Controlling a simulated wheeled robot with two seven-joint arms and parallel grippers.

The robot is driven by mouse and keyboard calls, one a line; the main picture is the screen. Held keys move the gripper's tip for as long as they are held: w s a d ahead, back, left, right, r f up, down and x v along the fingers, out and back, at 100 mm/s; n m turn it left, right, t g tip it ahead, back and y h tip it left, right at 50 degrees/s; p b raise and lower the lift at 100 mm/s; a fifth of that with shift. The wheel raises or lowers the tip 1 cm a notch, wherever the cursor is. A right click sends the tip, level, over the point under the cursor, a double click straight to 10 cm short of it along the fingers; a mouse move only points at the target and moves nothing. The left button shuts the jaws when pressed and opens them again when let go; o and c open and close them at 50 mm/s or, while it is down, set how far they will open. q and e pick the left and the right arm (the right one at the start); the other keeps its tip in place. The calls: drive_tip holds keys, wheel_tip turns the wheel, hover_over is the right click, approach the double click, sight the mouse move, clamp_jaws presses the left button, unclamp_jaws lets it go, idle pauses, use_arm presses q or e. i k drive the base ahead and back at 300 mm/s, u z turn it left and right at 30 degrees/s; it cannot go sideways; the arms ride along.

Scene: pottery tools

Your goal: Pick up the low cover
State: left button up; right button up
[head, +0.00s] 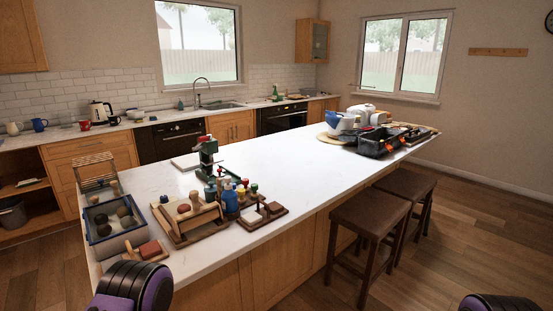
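I cannot tell which thing is the low cover; several small, low pieces on the white island counter (270,165) are too small to make out. At the counter's near left end, a pale open box (122,241) holds dark and tan balls. Right of it is a wooden tray (188,232) with a roller-like piece and a reddish lump. A small board with a reddish-brown block (150,249) lies in front of the box. Neither gripper shows; only purple and black parts of my arms show at the bottom left and bottom right edges.
A wooden rack (95,171), a green and red upright device (207,155) and a blue bottle (230,198) stand among the tools. A black crate (381,142) and a white-blue machine (343,124) occupy the far end. The counter's middle is clear. Two brown stools (371,215) stand alongside.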

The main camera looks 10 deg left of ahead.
sight(102, 188)
drive_tip(key=u, duration=2.6)
drive_tip(key=i, duration=3.3)
drive_tip(key=z, duration=0.75)
drive_tip(key=i, duration=1.7)
drive_tip(key=z, duration=0.45)
